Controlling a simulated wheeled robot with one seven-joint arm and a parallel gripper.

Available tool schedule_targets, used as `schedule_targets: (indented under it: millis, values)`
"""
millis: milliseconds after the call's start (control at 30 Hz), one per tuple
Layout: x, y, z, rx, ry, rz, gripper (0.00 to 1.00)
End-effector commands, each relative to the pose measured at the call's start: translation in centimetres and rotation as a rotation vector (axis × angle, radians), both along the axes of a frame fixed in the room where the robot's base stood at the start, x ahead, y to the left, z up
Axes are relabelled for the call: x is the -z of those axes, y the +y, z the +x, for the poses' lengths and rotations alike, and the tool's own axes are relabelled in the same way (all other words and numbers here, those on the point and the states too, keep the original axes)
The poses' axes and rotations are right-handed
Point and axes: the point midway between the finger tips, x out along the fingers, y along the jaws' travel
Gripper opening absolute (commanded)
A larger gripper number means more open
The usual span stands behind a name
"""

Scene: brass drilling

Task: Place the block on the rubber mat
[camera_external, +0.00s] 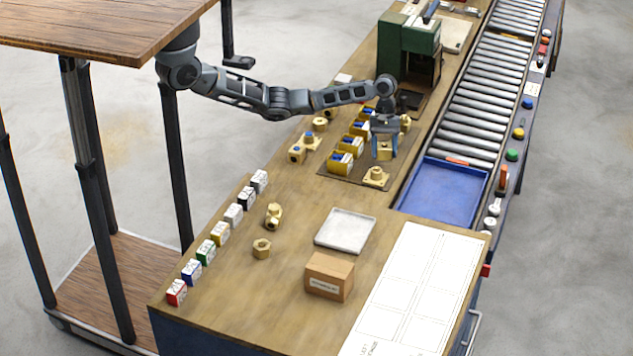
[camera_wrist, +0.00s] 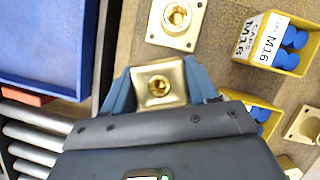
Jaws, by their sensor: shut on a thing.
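My gripper (camera_external: 384,148) has its blue fingers shut on a brass block (camera_wrist: 158,86). In the external view the block (camera_external: 384,153) hangs low over the right part of a dark brown mat (camera_external: 350,179), which looks like the rubber mat. I cannot tell whether the block touches the mat. A square brass flange (camera_external: 376,177) sits just in front of the block, and also shows in the wrist view (camera_wrist: 176,20).
Yellow bins with blue caps (camera_external: 341,163) stand in a row on the mat, left of my gripper. A green machine (camera_external: 409,47) stands behind. A blue tray (camera_external: 440,190) and roller conveyor (camera_external: 492,75) lie right. A white tray (camera_external: 345,230) and cardboard box (camera_external: 329,276) are nearer.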

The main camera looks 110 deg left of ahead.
Motion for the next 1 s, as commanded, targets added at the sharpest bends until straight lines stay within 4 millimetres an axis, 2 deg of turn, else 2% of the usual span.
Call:
schedule_targets:
  millis: [300,667,700,933,1000]
  values:
    - [3.5,-0.1,0.0,-0.001,0.0,-0.001,0.0]
    - [4.0,0.0,0.0,0.0,-0.001,0.0,0.0]
    - [4.1,-0.1,-0.1,-0.001,0.002,0.0,0.59]
    - [4.1,-0.1,0.0,-0.001,0.002,0.0,0.81]
    - [4.1,-0.1,0.0,-0.001,0.001,0.0,0.83]
